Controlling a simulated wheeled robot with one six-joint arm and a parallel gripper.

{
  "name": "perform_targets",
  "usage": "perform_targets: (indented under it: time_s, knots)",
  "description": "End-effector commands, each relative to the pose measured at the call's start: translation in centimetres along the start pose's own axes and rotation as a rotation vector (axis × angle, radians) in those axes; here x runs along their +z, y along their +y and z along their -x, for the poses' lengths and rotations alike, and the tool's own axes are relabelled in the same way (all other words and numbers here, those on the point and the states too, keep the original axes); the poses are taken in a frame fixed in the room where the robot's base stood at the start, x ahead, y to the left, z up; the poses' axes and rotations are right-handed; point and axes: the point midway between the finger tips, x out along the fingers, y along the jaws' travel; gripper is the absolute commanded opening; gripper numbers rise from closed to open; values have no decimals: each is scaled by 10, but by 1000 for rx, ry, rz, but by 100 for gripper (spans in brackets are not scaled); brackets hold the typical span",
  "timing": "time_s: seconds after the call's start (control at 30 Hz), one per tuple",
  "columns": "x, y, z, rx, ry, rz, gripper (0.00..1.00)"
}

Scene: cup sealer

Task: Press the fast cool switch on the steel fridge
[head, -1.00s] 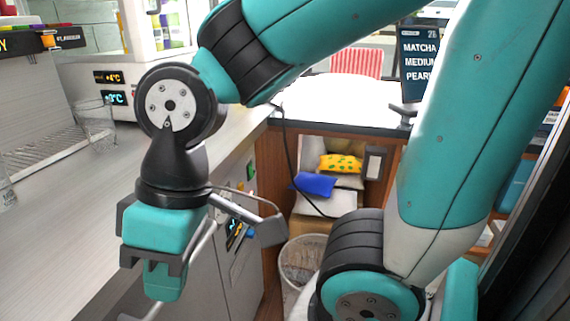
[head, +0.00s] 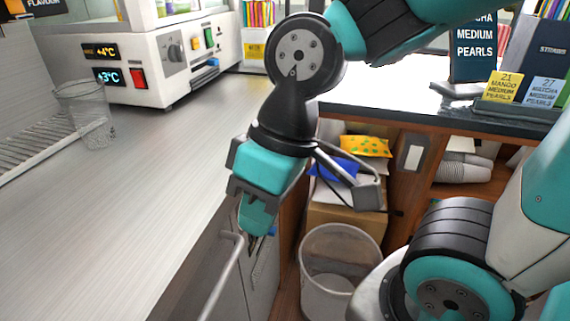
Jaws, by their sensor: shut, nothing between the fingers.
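A steel front under the counter (head: 262,285), which looks like the fridge, has a bar handle (head: 222,278) at its left. My gripper (head: 258,243) is shut and empty, pointing down in front of this steel front, close to the top of the handle. Whether it touches anything I cannot tell. A small blue patch shows just right of the fingertips. The gripper hides most of the panel there, and I cannot make out the fast cool switch.
A white appliance (head: 150,70) with temperature displays, a knob and coloured switches stands on the counter (head: 150,190). A clear cup (head: 88,115) is at the left. A bin (head: 340,262) and a cardboard box (head: 345,217) stand right of the steel front. Signs (head: 505,85) stand on the back counter.

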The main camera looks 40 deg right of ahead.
Motion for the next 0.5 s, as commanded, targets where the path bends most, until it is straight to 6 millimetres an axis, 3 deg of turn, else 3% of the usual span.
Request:
perform_targets:
  time_s: [0.07, 0.23, 0.37, 0.5]
  knots:
    - [-15, 26, 0, 31, 37, -119, 0]
    - [-41, 131, -3, 159, 201, -511, 0]
    - [-41, 207, -7, 220, 351, -777, 0]
    - [-25, 278, -9, 267, 517, -1030, 0]
